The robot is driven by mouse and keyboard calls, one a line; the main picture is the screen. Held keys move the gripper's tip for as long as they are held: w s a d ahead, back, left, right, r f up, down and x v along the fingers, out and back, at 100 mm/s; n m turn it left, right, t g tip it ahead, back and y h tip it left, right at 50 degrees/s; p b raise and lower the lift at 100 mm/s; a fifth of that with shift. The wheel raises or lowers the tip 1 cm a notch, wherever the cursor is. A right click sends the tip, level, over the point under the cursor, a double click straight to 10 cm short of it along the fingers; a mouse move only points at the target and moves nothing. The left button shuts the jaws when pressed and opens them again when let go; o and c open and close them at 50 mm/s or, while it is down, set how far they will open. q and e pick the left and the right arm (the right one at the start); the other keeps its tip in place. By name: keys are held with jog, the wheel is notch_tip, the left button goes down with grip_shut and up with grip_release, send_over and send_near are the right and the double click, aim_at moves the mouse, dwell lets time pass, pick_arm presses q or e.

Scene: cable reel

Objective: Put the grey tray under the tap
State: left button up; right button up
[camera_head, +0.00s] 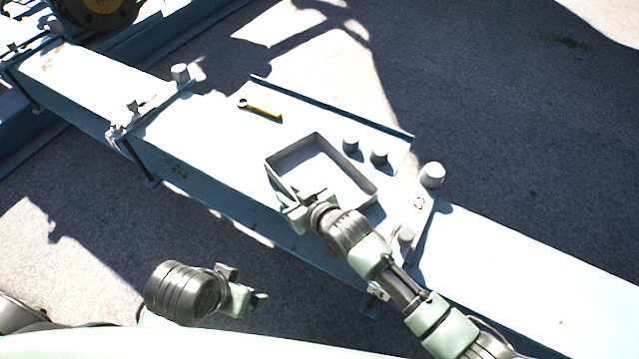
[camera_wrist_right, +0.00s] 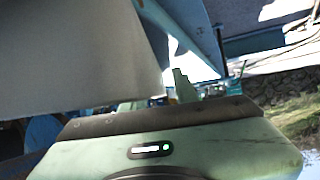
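The grey tray (camera_head: 348,166), a shallow open box with upright walls, sits on the pale blue beam in the head view. It looks empty. My right gripper (camera_head: 296,208) is at the tray's near left wall and overlaps it. In the right wrist view a large grey panel, probably the tray (camera_wrist_right: 75,55), fills the upper left, close to the fingers (camera_wrist_right: 165,98) and hiding part of them. Whether they are closed on the wall is unclear. My left gripper (camera_head: 248,292) hangs low at the left, away from the tray; its opening is unclear. I cannot make out a tap.
A yellow-and-black wrench (camera_head: 260,109) lies on the plate behind the tray. Two small grey cylinders (camera_head: 351,145) (camera_head: 379,157) stand just beyond the tray's right wall. Grey posts (camera_head: 432,175) (camera_head: 180,73) rise from the beam. The beam (camera_head: 540,262) is bare at the right.

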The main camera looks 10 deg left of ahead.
grip_shut()
dwell(1.4)
